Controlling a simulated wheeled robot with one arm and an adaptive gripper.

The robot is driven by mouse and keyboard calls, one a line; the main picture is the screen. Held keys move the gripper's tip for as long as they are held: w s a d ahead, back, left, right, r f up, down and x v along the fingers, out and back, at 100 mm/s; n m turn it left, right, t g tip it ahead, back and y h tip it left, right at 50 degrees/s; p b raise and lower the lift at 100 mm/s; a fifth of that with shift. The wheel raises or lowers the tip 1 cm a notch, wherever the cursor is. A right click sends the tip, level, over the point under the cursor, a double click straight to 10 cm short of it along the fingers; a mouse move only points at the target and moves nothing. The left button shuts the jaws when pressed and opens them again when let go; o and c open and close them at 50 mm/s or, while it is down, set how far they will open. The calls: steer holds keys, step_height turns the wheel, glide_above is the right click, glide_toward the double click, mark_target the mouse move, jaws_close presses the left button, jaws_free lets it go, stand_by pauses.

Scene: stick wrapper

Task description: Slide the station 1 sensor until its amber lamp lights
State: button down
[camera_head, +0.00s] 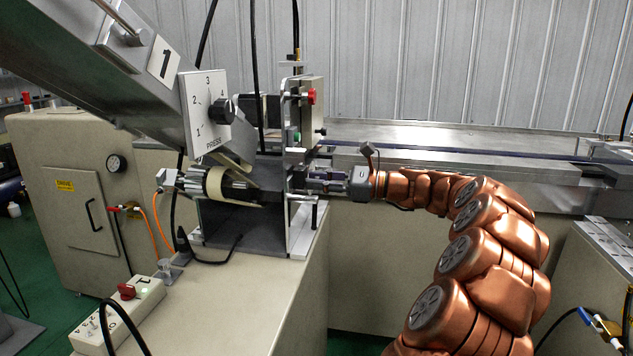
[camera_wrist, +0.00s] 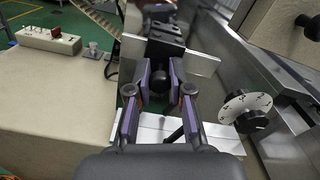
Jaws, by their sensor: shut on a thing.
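My gripper (camera_head: 305,181) reaches in from the right to the upright metal plate of the station marked 1 (camera_head: 163,62). In the wrist view my gripper (camera_wrist: 160,88) has its two fingers closed around a small dark knob (camera_wrist: 158,80). A black block (camera_wrist: 164,34) sits just beyond the knob; I cannot tell for certain that it is the sensor. In the head view the gripper and plate hide the knob. I cannot make out a lit amber lamp in either view.
A white PRESS dial (camera_head: 205,113) hangs above the gripper's left. The upright plate (camera_head: 303,225) stands close beside the fingers. A control box with a red switch (camera_head: 126,291) lies on the cabinet's front left. A numbered dial (camera_wrist: 247,108) is close right of the fingers.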

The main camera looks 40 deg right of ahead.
steer(key=shift+w+d+r+p, duration=0.1)
steer(key=shift+r+p, duration=0.05)
steer(key=shift+p, duration=0.45)
steer(key=shift+w+d+p, duration=0.1)
steer(key=shift+w+p, duration=0.05)
steer(key=shift+p, duration=0.3)
steer(key=shift+w+d+p, duration=0.1)
steer(key=shift+d+p, duration=0.05)
steer(key=shift+p, duration=0.35)
steer(key=shift+f, duration=0.2)
steer(key=c, duration=1)
jaws_free()
steer(key=shift+d, duration=0.1)
